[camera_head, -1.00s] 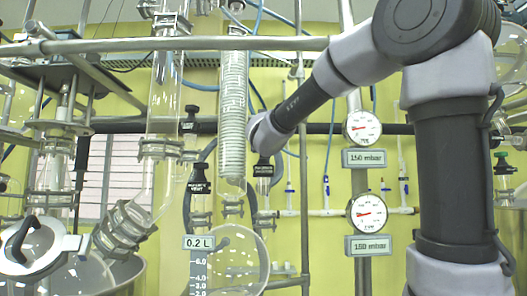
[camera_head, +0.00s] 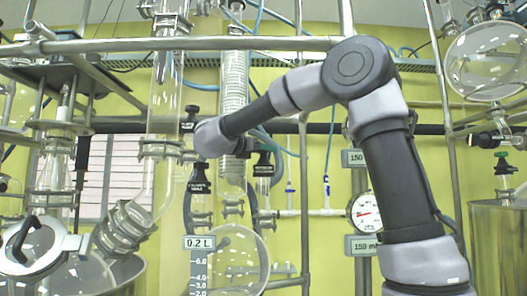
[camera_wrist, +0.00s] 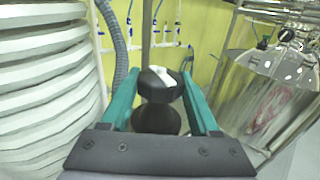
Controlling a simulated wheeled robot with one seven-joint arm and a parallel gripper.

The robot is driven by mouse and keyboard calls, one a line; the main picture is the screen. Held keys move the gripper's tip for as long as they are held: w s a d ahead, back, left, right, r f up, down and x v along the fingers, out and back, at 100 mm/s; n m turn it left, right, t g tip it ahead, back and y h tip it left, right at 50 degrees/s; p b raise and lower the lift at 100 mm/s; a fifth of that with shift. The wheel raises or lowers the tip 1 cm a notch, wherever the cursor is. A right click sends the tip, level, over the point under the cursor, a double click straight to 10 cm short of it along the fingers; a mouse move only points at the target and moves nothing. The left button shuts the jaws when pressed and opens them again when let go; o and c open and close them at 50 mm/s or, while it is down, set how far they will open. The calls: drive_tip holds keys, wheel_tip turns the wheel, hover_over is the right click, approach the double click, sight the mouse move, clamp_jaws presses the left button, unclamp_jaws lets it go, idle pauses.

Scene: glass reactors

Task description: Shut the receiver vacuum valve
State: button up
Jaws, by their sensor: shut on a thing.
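The receiver vacuum valve has a black knob (camera_wrist: 160,88) with a white mark on top, seen in the wrist view between the teal fingers of my gripper (camera_wrist: 158,94). The fingers are closed on the knob's two sides. In the head view the valve (camera_head: 263,170) stands on a glass neck right of the coiled glass column. The knob's turn position cannot be told.
The ribbed coil column (camera_wrist: 40,85) is close on the left in the wrist view. The black receiver vent valve (camera_head: 199,180) stands left of the column. A round glass flask (camera_head: 240,262) hangs below. A gauge (camera_head: 364,211) is near my arm.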

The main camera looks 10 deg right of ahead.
drive_tip(key=shift+r, duration=0.15)
idle(0.4)
drive_tip(key=o, duration=1.4)
drive_tip(key=shift+d, duration=0.1)
drive_tip(key=n+t+y, duration=0.4)
drive_tip(key=n+y, duration=0.1)
drive_tip(key=y, duration=0.1)
drive_tip(key=shift+t, duration=0.3)
drive_tip(key=shift+n+t+y, duration=0.4)
drive_tip(key=shift+n+y, duration=0.85)
drive_tip(key=shift+y, duration=0.75)
drive_tip(key=shift+n+t+y, duration=0.4)
drive_tip(key=shift+n+y, duration=0.85)
drive_tip(key=shift+y, duration=0.75)
drive_tip(key=shift+n+y, duration=0.3)
drive_tip(key=shift+y, duration=0.1)
